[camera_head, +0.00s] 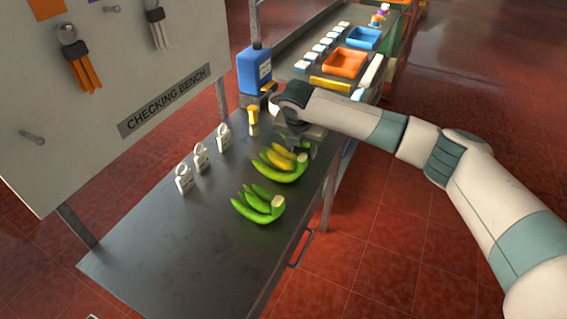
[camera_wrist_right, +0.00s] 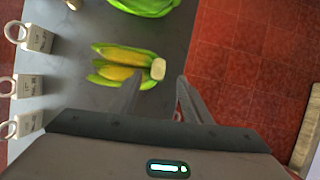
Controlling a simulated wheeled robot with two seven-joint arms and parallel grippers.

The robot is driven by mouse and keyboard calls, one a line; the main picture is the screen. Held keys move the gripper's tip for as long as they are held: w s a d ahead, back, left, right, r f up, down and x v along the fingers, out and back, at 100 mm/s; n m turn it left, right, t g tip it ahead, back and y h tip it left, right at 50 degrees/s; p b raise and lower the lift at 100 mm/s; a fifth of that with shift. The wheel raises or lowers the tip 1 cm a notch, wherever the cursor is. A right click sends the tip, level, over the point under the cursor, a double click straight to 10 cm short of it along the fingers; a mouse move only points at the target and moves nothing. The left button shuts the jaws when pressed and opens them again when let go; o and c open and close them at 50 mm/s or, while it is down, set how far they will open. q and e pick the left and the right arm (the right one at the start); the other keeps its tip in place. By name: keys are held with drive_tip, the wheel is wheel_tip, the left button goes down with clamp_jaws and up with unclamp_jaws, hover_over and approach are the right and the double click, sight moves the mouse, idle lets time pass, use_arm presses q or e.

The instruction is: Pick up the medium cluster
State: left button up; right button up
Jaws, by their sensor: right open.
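A yellow-green banana cluster (camera_head: 282,164) lies on the dark metal bench, its pale cut stem to the right; it also shows in the right wrist view (camera_wrist_right: 125,62). A green cluster (camera_head: 258,204) lies nearer me. Another green cluster (camera_wrist_right: 145,6) is cut by the top edge of the right wrist view; in the head view my right arm mostly hides it. I cannot tell for sure which one is medium. My right gripper (camera_wrist_right: 160,84) is open and empty, its two fingertips apart beside the yellow-green cluster's stem. My left gripper is not in view.
White ringed tags (camera_head: 201,158) stand along the bench's left side. A blue jug (camera_head: 255,70) and a yellow-topped item (camera_head: 253,115) stand beyond. An orange tray (camera_head: 345,62) and a blue tray (camera_head: 364,38) are further back. The near bench end is clear.

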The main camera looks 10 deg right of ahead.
sight(302, 157)
drive_tip(key=p+x, duration=0.2)
drive_tip(key=x, duration=0.2)
drive_tip(key=shift+w+a+f, duration=0.1)
drive_tip(key=shift+w, duration=0.1)
drive_tip(key=shift+w+f, duration=0.1)
drive_tip(key=shift+f, duration=0.2)
drive_tip(key=shift+c, duration=0.2)
drive_tip(key=c, duration=1)
drive_tip(key=shift+w+r, duration=0.1)
clamp_jaws()
drive_tip(key=shift+r, duration=0.1)
